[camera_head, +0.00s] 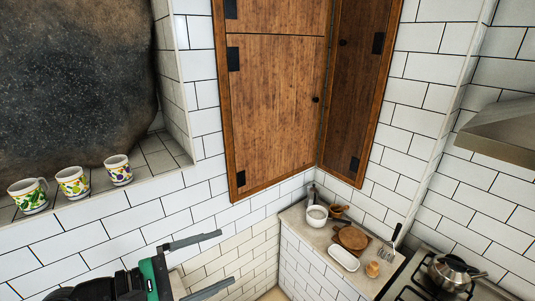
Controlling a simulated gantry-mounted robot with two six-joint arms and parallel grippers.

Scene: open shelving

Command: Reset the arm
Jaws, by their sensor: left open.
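My left gripper (213,262) comes in at the bottom of the head view, with a dark and green body and two grey fingers. The fingers are spread apart with nothing between them. It hangs in front of the white tiled wall, below the mugs and left of the counter, apart from both. The right gripper does not show.
Three patterned mugs, the nearest to my gripper (117,170), stand on a tiled ledge. Wooden cabinets (275,110) hang in the corner. The counter holds a white bowl (317,216), boards (351,238) and a white dish (343,257). A kettle (450,272) sits on the stove below a hood (503,132).

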